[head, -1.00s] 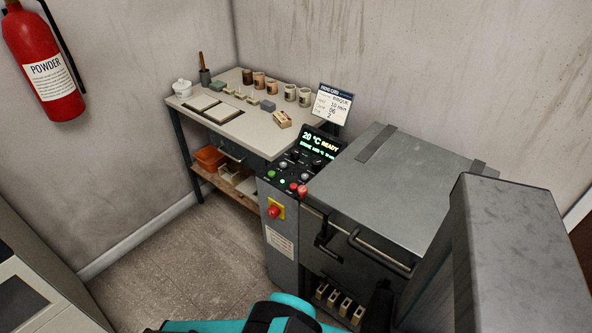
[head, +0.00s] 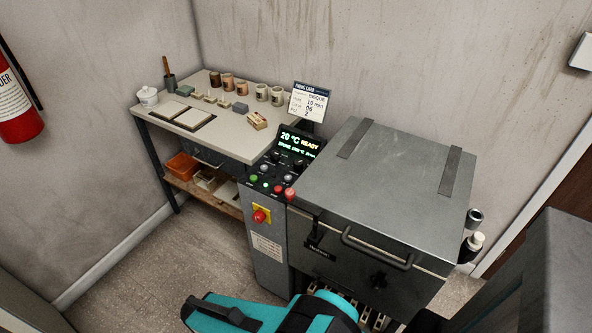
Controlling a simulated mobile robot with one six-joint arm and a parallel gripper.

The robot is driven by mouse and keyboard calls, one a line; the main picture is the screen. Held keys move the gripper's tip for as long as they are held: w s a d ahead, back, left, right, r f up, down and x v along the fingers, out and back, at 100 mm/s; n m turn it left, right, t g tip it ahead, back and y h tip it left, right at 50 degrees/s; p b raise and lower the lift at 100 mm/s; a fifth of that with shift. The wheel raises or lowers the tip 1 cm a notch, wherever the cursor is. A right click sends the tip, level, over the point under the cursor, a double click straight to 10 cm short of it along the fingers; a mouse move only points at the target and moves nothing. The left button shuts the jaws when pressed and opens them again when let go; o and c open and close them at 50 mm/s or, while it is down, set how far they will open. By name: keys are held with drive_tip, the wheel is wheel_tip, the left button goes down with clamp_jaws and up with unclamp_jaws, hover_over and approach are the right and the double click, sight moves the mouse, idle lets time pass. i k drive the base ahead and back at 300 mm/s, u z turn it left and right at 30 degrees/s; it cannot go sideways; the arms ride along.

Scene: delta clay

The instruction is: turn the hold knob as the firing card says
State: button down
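The firing card (head: 308,103) stands on a holder behind the control panel in the head view. It reads BISQUE, 10 min, 06 and 2; its smaller words are hard to read. The sloped control panel (head: 273,180) carries several dark knobs, and I cannot tell which is the hold knob or where it points. The display (head: 299,143) reads 20 °C READY with a smaller green line below. The kiln (head: 385,190) is right of the panel, lid down. My teal and black arm shows at the bottom edge; my gripper cannot be made out.
A red emergency button (head: 260,216) on yellow is on the cabinet front. A worktable (head: 225,140) with cups, tiles and small blocks stands left of the panel. A fire extinguisher (head: 15,105) hangs far left. The floor (head: 150,270) at left is clear.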

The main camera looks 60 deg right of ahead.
sight(298, 164)
drive_tip(key=u, duration=0.85)
drive_tip(key=k, duration=0.1)
drive_tip(key=z, duration=2.45)
drive_tip(key=k, duration=0.9)
drive_tip(key=u, duration=0.15)
drive_tip(key=i, duration=0.85)
drive_tip(key=z, duration=0.05)
